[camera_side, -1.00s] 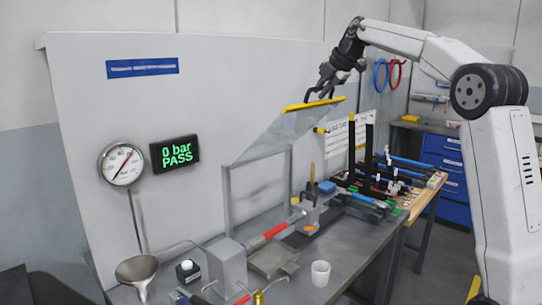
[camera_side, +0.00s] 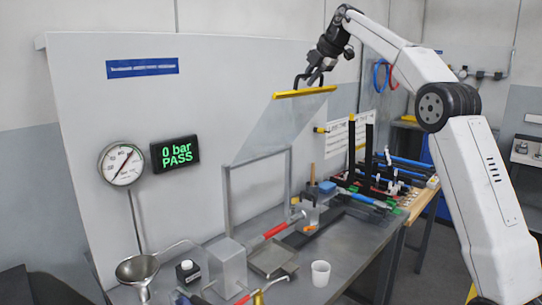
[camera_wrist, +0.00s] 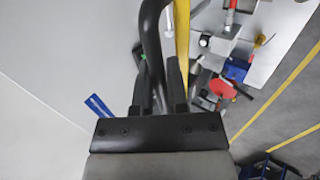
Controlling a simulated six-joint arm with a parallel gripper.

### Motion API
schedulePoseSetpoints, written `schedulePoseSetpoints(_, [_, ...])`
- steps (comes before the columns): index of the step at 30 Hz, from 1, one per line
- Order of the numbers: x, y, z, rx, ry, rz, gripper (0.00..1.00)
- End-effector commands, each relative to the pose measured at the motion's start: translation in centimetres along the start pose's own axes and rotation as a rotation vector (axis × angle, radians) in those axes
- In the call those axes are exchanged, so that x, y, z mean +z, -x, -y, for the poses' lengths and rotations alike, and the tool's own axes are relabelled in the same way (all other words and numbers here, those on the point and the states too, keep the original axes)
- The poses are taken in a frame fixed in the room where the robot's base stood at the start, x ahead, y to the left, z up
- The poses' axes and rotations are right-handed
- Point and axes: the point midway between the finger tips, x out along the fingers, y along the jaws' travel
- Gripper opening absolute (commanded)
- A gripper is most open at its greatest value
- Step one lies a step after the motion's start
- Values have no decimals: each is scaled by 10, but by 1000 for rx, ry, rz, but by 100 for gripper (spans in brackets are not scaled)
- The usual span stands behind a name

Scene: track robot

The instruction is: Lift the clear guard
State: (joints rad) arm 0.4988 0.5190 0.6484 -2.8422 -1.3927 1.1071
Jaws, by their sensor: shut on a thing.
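The clear guard (camera_side: 275,125) is a see-through panel with a yellow edge bar (camera_side: 304,92) and a black handle on top. It stands raised and tilted above a grey frame (camera_side: 228,195) on the bench. My gripper (camera_side: 313,76) is at the top of the guard, shut on the black handle. In the wrist view the black handle (camera_wrist: 152,40) runs between the fingers, beside the yellow bar (camera_wrist: 182,45). The fingertips are partly hidden by the handle in both views.
A gauge (camera_side: 121,164) and a display reading "0 bar PASS" (camera_side: 175,152) are on the back panel. A funnel (camera_side: 138,268), a black-capped bottle (camera_side: 188,271), a grey block (camera_side: 228,266) and a white cup (camera_side: 320,273) stand on the bench. Tools crowd the right side.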

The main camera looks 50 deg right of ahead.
Motion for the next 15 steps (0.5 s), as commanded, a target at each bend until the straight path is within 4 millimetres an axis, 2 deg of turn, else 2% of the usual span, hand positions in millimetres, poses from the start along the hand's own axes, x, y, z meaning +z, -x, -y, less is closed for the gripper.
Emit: schedulePoseSetpoints(15, [1, -1, -17, 1, 0, 2, 0])
